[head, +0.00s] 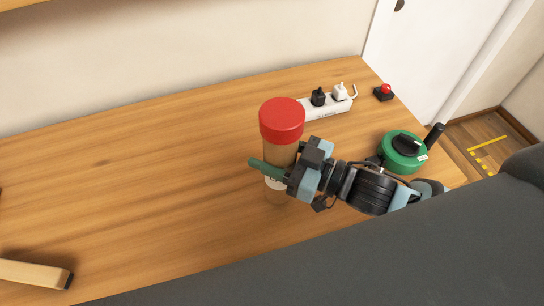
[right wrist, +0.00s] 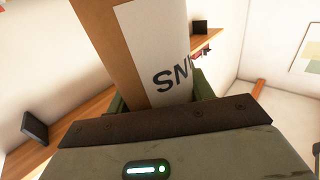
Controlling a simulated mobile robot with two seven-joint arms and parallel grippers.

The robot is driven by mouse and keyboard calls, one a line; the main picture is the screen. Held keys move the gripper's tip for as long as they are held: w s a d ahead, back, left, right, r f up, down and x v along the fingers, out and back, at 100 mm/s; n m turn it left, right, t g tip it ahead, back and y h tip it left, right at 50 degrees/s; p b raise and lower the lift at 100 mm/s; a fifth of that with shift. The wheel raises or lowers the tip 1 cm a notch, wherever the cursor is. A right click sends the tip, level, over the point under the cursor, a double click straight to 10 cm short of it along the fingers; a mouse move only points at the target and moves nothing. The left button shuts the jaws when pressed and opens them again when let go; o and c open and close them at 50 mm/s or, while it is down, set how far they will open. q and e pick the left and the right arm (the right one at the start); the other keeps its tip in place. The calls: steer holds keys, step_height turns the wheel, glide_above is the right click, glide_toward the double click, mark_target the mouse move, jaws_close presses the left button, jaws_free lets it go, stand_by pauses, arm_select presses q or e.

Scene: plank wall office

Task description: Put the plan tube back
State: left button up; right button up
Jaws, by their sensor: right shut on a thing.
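The plan tube is a brown cardboard tube (head: 280,152) with a red cap (head: 282,117) and a white label low on its side. It stands about upright over the wooden desk, near its middle. My right gripper (head: 273,172) is shut around the tube below the cap. I cannot tell whether its lower end touches the desk. In the right wrist view the tube (right wrist: 105,22) rises between the green fingers, with part of its white label (right wrist: 152,45) showing dark letters. My left gripper is not in view.
On the desk (head: 130,190), a white power strip (head: 325,108) with plugs, a red button (head: 383,92) and a green round container (head: 402,152) stand to the right. A pale wooden bar (head: 32,272) lies at the lower left. The desk's left middle is clear.

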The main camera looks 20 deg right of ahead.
steer(key=shift+w, duration=0.1)
steer(key=f, duration=0.3)
steer(key=shift+w+d+f, duration=0.15)
steer(key=shift+w+f, duration=0.1)
steer(key=shift+w, duration=0.05)
steer(key=shift+f, duration=0.15)
steer(key=o, duration=1)
